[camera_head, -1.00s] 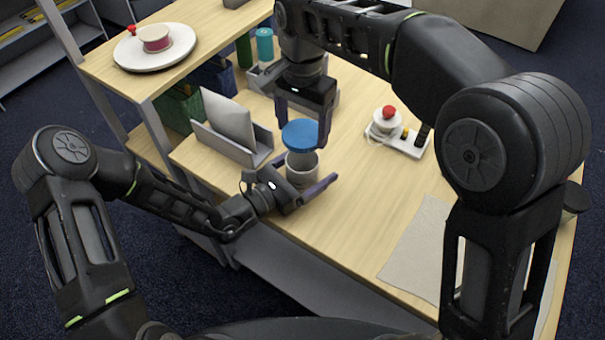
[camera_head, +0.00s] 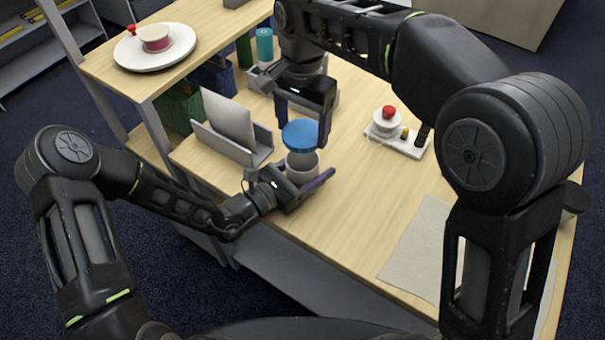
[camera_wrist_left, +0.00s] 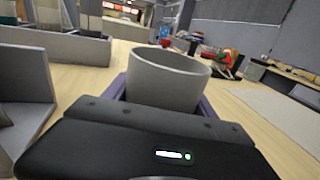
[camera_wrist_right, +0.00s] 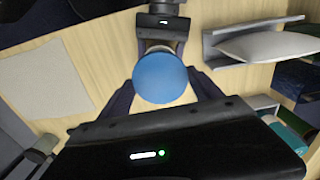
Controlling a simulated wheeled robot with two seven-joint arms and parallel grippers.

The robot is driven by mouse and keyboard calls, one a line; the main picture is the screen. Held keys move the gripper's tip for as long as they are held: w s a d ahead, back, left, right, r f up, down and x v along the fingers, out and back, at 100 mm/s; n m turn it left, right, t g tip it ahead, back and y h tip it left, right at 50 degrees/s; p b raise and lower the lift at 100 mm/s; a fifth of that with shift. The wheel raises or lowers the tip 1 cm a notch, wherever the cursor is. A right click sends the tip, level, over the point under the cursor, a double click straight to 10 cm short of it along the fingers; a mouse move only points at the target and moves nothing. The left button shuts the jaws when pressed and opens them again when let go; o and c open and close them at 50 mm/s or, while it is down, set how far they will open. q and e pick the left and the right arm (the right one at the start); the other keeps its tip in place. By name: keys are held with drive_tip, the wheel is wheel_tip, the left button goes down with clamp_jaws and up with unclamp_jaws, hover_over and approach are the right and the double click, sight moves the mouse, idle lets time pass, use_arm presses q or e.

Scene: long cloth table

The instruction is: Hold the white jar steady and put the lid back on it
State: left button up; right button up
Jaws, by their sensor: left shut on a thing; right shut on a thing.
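The white jar (camera_head: 301,174) stands upright on the table, its mouth open in the left wrist view (camera_wrist_left: 168,88). My left gripper (camera_head: 312,180) is shut around the jar's body from the left, low on the table. The blue lid (camera_head: 299,135) is held level just above the jar; a small gap shows between them. My right gripper (camera_head: 303,122) points down and is shut on the lid, which sits between its fingers in the right wrist view (camera_wrist_right: 160,78). There the lid hides the jar's mouth.
A grey holder with a pale pillow-like pouch (camera_head: 228,122) stands left of the jar. A white power strip (camera_head: 410,145) with a red-topped spool lies to the right. A grey mat (camera_head: 420,245) lies at the front right. A raised shelf (camera_head: 100,70) is at the left.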

use_arm(q)
clamp_jaws()
use_arm(e)
drive_tip(key=shift+f, duration=2.55)
drive_tip(key=shift+f, duration=0.85)
drive_tip(key=shift+f, duration=0.6)
